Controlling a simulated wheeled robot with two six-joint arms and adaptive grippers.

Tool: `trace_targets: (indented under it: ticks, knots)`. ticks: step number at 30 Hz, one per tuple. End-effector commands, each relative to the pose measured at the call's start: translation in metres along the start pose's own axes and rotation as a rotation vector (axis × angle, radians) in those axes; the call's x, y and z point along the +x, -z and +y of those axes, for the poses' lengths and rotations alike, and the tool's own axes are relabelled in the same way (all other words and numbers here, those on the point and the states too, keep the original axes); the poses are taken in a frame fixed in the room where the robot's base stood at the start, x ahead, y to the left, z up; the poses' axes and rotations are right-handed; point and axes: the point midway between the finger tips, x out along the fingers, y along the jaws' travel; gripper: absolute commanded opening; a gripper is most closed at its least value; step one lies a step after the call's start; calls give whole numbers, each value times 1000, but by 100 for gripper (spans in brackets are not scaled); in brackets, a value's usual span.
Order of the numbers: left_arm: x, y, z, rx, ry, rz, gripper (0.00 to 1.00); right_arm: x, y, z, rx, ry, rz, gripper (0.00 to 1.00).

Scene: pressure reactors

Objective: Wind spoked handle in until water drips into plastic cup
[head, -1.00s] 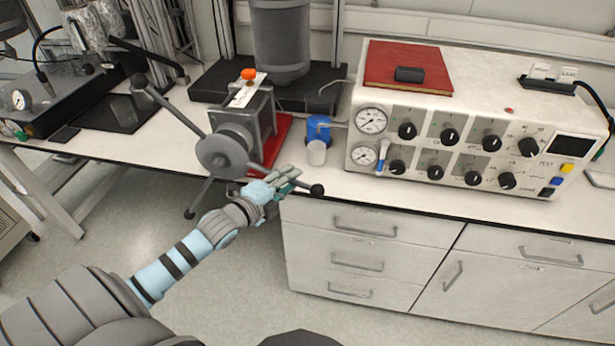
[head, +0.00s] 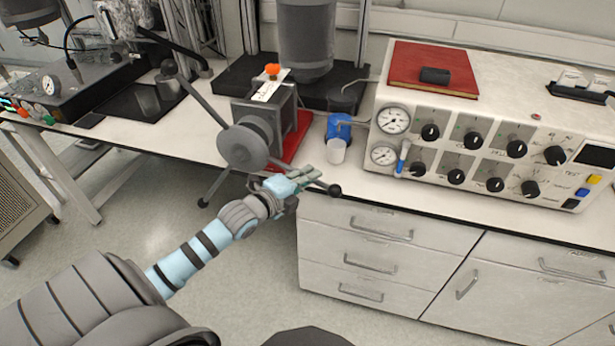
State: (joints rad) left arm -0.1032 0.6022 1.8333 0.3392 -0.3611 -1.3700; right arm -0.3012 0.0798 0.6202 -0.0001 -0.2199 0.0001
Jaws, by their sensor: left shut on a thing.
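The spoked handle (head: 243,148) is a grey hub with long spokes ending in dark knobs, on the front of a grey pump block (head: 268,105). One spoke points up left, one down left, one right. My left gripper (head: 292,181) is shut on the right-pointing spoke, with that spoke's knob (head: 334,190) showing just past the fingers. The plastic cup (head: 335,151) is small and whitish, and stands right of the block in front of a blue container (head: 339,128). I cannot make out water in or above it. My right gripper is not in view.
A white control box (head: 480,130) with gauges, knobs and a red book (head: 433,68) on top stands right of the cup. A red mat (head: 296,138) lies under the block. Drawers (head: 368,240) sit below the bench edge.

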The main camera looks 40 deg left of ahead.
Motion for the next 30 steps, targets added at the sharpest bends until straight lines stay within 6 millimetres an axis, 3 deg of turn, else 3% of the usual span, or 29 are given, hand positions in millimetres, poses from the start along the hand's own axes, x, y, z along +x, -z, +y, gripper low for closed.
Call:
trace_targets:
  ticks: [1, 3, 9, 20, 21, 24, 30]
  knots:
    - [4, 0, 19, 46, -20, -10, 0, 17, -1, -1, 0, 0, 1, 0]
    - [6, -3, 36, 123, -54, -28, 0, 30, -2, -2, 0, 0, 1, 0]
    - [9, -14, 72, 314, -142, -69, 0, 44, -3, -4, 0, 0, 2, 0]
    - [8, -17, 77, 358, -161, -77, 0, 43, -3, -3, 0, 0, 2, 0]
    - [8, -17, 76, 358, -161, -77, 17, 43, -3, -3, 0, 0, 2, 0]
    - [8, -16, 76, 357, -160, -76, 33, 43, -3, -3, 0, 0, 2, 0]
    - [8, -16, 75, 357, -158, -76, 33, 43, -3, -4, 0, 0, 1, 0]
